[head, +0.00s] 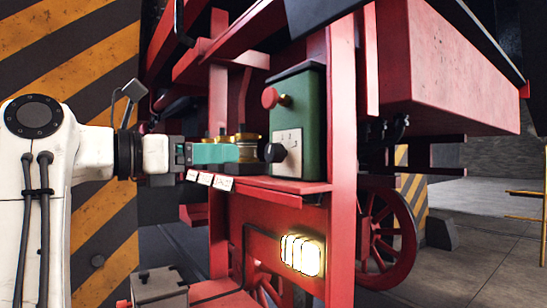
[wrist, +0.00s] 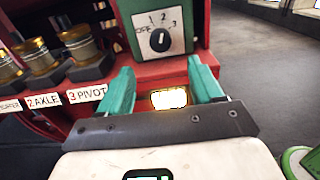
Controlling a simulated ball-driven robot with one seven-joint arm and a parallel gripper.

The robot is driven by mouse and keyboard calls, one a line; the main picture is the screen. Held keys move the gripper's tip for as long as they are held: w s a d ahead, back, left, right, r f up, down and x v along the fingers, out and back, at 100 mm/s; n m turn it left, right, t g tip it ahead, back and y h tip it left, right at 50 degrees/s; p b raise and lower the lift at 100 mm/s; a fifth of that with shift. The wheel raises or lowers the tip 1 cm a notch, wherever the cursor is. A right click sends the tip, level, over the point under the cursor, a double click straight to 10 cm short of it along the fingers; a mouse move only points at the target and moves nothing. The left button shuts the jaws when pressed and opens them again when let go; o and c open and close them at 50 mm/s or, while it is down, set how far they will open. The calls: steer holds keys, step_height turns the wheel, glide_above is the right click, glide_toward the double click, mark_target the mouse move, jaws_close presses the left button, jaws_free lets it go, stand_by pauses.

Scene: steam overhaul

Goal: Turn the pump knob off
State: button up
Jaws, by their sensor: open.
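The pump knob (head: 274,152) is a round black knob on a pale plate (head: 289,155) on the front of a green box (head: 313,112). In the wrist view the knob (wrist: 160,40) sits on the plate marked OFF, 1, 2 and 3. Its setting is too small to tell for sure. My gripper (head: 250,153) has teal fingers and points at the knob from the left in the head view. In the wrist view my gripper (wrist: 160,68) is open and empty, with the knob beyond and between the fingertips, apart from both.
A red mushroom button (head: 270,97) sticks out above the knob. Brass-lidded jars (wrist: 80,43) stand beside the green box, above labels reading 2 AXLE and 3 PIVOT (wrist: 87,94). A red shelf edge (head: 285,186) runs below, and a lit lamp (head: 301,255) is under it.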

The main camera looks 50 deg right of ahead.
mark_target(269, 154)
steer(key=p+x, duration=0.2)
steer(key=x, duration=0.8)
steer(key=shift+d+f+p, duration=0.1)
steer(key=shift+d+p, duration=0.2)
steer(key=shift+d, duration=0.1)
steer(key=shift+s, duration=0.1)
steer(key=shift+c, duration=0.3)
steer(key=c, duration=1)
